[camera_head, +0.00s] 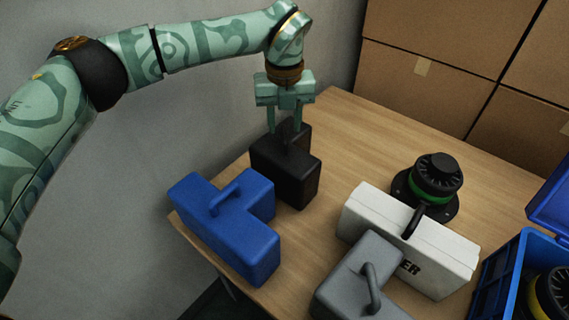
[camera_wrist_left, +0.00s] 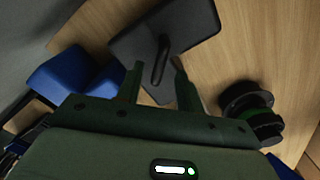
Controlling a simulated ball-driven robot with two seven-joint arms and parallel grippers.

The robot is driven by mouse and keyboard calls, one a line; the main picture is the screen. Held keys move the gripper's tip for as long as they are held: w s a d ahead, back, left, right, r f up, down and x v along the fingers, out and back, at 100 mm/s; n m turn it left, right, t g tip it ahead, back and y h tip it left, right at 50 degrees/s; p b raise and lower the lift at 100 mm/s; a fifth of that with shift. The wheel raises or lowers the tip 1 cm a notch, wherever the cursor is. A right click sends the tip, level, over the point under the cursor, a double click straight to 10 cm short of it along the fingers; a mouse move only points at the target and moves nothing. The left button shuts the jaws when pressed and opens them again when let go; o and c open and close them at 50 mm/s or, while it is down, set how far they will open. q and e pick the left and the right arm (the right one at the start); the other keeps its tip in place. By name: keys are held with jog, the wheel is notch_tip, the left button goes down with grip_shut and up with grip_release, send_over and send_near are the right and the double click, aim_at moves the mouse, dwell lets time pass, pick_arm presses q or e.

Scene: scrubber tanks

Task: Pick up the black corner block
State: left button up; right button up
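The black corner block (camera_head: 287,172) stands on the wooden table near the wall, with a handle on its top. My left gripper (camera_head: 284,128) is directly over it, pointing down, with its two fingers apart. In the left wrist view the block (camera_wrist_left: 190,22) lies beyond the fingertips. Its handle (camera_wrist_left: 161,60) shows between the open fingers of the left gripper (camera_wrist_left: 158,66), with gaps on both sides. I cannot tell whether the fingertips reach down past the handle. My right gripper is not in view.
A blue corner block (camera_head: 228,225) stands close to the left of the black one. A white case (camera_head: 440,255), a grey block (camera_head: 350,280) and a black-green round device (camera_head: 436,178) are to the right. A blue crate (camera_head: 497,280) stands at the right edge. Cardboard boxes (camera_head: 430,40) are behind.

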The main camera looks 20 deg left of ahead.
pick_arm(q)
notch_tip(320, 180, down, 2)
jog(key=shift+w, duration=0.1)
jog(key=shift+r, duration=0.15)
jog(key=shift+c, duration=0.9)
grip_shut()
